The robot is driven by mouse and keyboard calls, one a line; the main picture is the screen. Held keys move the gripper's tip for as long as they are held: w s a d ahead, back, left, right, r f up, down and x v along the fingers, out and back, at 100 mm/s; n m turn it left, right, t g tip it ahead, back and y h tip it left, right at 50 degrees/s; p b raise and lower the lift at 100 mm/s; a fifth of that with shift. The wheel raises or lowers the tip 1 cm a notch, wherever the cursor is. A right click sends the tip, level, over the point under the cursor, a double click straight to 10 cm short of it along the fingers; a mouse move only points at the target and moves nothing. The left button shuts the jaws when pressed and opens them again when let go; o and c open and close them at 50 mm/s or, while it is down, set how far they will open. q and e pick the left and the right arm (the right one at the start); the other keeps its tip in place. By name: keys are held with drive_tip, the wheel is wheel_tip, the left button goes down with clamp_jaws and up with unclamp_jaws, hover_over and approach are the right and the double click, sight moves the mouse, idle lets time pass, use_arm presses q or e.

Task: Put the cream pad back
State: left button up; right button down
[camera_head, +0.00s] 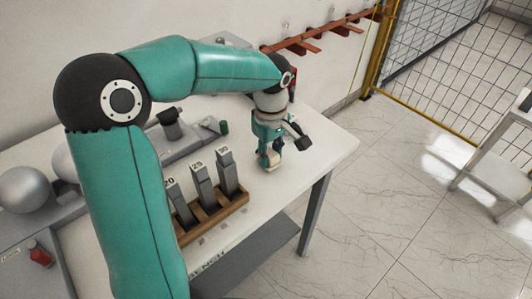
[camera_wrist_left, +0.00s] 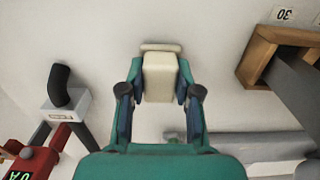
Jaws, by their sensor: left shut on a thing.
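The cream pad (camera_wrist_left: 160,78) is a pale block between the two fingers of my left gripper (camera_wrist_left: 160,98) in the left wrist view. The gripper is shut on it. A thin pale strip (camera_wrist_left: 160,47) shows at the pad's far end; I cannot tell if it is part of the pad. In the head view my left gripper (camera_head: 268,158) points down over the right part of the white table (camera_head: 325,160), right of the wooden rack. The pad is small and mostly hidden there, and I cannot tell whether it touches the table. My right gripper is not in view.
A white block with a black handle (camera_wrist_left: 68,105) and a red device (camera_wrist_left: 30,163) show in the wrist view. A red rail (camera_head: 320,32) runs along the wall. The table's right end is clear.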

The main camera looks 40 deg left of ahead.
sight(270, 153)
use_arm(q)
drive_tip(key=shift+f, duration=0.5)
drive_tip(key=shift+f, duration=0.1)
drive_tip(key=o, duration=1)
wheel_tip(270, 153, up, 12)
drive_tip(key=shift+p, duration=0.45)
drive_tip(key=shift+r, duration=0.2)
